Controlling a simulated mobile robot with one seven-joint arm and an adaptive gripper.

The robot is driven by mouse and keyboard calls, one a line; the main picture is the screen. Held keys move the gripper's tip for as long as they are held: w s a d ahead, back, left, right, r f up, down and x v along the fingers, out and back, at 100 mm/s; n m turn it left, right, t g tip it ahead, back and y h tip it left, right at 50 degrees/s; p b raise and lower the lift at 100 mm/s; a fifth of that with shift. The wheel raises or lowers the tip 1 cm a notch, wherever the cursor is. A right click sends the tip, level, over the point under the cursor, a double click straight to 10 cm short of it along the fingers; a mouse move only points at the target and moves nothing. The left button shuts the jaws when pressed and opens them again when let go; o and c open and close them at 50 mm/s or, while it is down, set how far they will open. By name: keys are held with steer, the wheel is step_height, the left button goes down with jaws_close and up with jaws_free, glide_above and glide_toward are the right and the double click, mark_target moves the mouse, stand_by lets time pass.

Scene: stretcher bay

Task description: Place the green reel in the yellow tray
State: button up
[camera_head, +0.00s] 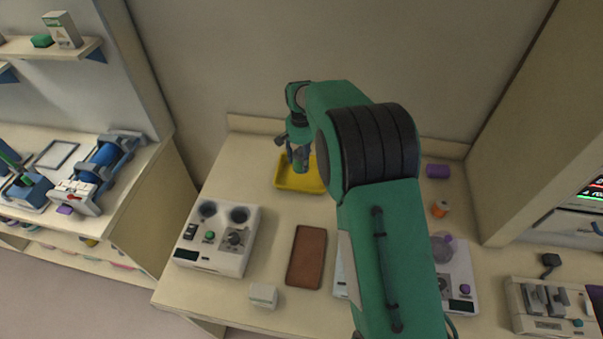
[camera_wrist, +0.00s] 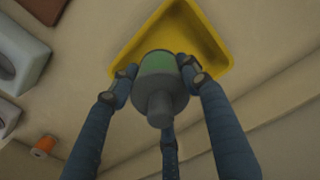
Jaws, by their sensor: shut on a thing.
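The yellow tray (camera_head: 298,187) lies on the bench near the back wall, left of my arm. It also shows in the wrist view (camera_wrist: 212,28), at the top. My gripper (camera_head: 298,158) points down over the tray, with its blue fingers shut around the green reel (camera_head: 301,167). In the wrist view the green reel (camera_wrist: 156,62) shows between the fingertips, in front of the tray. It looks held above the tray floor, but I cannot tell the exact gap. Fingers and a grey part hide some of the reel.
A purple reel (camera_head: 437,171) and an orange reel (camera_head: 440,209) stand right of my arm. A brown pad (camera_head: 306,257), a white device with knobs (camera_head: 218,238) and a small white block (camera_head: 263,295) lie nearer the front. The wall is close behind the tray.

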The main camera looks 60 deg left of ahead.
mark_target(301, 168)
steer(key=shift+f, duration=2.55)
steer(key=shift+f, duration=1.9)
steer(key=shift+f, duration=0.1)
steer(key=o, duration=0.8)
steer(key=shift+o, duration=0.6)
